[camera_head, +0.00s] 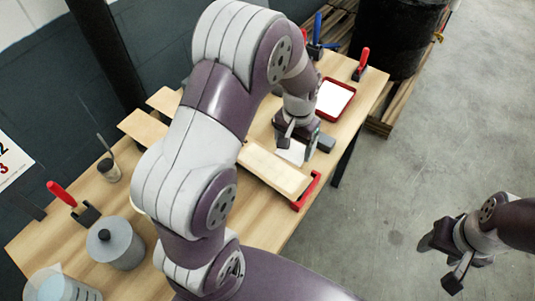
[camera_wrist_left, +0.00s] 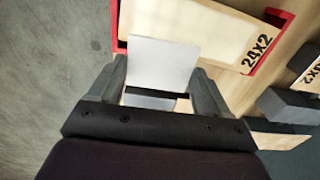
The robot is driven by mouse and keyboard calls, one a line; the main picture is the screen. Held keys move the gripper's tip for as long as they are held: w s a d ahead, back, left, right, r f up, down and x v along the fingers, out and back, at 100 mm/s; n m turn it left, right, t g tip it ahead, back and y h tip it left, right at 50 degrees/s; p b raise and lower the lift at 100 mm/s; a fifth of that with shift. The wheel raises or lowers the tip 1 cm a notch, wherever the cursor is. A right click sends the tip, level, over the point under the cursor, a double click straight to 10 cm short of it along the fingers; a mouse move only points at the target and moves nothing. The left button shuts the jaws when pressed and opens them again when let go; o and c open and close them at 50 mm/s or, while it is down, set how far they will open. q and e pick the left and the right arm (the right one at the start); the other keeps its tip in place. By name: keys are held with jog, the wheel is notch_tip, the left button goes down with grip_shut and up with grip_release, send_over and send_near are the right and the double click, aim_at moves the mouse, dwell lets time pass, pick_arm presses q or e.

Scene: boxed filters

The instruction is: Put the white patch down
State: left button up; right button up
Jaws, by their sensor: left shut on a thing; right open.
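My left gripper (camera_head: 297,144) is over the far part of the wooden table and shut on the white patch (camera_head: 291,154). In the left wrist view, the white patch (camera_wrist_left: 163,62) stands out between the two fingers, with a grey piece (camera_wrist_left: 150,101) behind it. It overlaps the view of a pale board in a red frame marked "24x2" (camera_wrist_left: 215,32). That red-framed board (camera_head: 275,170) lies just in front of the gripper in the head view. Whether the patch touches the table or board is unclear. My right gripper (camera_head: 447,262) is open and empty above the floor.
A red tray (camera_head: 350,101) with a white sheet stands at the far right of the table (camera_head: 280,228). Red-handled tools (camera_head: 361,63), a grey lidded pot (camera_head: 118,246), a clear container (camera_head: 60,288) and pale boards (camera_head: 143,127) stand around. A dark grey block (camera_head: 325,143) is beside my left gripper.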

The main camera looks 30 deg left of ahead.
pick_arm(q)
send_over(272, 166)
jog(key=f, duration=0.3)
jog(key=shift+a+p, duration=0.2)
jog(key=shift+p, duration=0.1)
jog(key=f, duration=0.4)
jog(key=shift+d+f+p, duration=0.1)
jog(key=shift+d+p, duration=0.15)
jog(key=shift+p, duration=0.05)
jog(key=shift+a+f, duration=0.15)
jog(key=o, duration=0.9)
